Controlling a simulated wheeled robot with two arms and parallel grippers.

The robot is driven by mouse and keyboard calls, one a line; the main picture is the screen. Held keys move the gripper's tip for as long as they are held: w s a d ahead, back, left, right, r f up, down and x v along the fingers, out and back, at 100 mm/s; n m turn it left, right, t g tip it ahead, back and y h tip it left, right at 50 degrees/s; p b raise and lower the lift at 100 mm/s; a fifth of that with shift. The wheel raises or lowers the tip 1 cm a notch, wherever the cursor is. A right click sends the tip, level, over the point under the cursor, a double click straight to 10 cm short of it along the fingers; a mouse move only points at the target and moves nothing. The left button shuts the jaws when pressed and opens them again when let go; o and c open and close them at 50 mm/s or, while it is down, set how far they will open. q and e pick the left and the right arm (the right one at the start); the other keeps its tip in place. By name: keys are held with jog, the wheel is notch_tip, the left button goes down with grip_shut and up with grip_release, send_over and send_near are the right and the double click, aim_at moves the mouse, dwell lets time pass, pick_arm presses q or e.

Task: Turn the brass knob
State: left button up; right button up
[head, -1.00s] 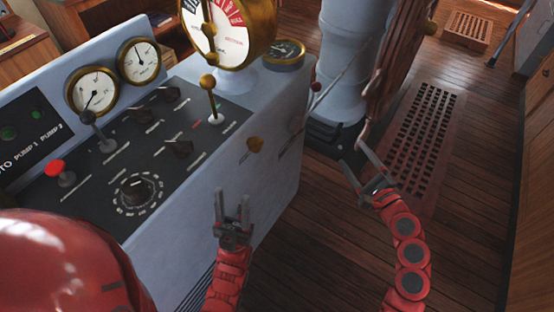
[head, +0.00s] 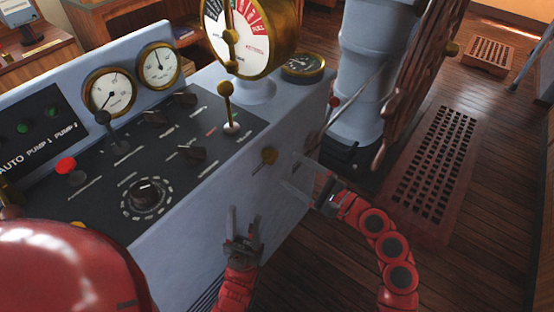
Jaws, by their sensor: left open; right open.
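The small brass knob (head: 269,154) sticks out from the pale blue-grey side face of the console, near its top edge. My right gripper (head: 291,170) is open, just to the right of and slightly below the knob, with its fingers pointing left towards it. No contact with the knob is visible. My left gripper (head: 245,219) is open and empty, below and to the left of the knob, in front of the same console face, with its fingers pointing up.
The console top carries a brass-tipped lever (head: 228,105), a red-topped lever (head: 67,167), a black dial (head: 145,195) and round gauges. A large brass telegraph dial (head: 247,35) stands behind. A wooden wheel (head: 418,80) is at the right, above a floor grating (head: 437,165).

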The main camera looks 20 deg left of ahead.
aim_at(275, 159)
jog(key=x, duration=0.6)
jog(key=shift+a, duration=0.1)
grip_shut()
jog(key=shift+w+n, duration=0.1)
jog(key=shift+n, duration=0.3)
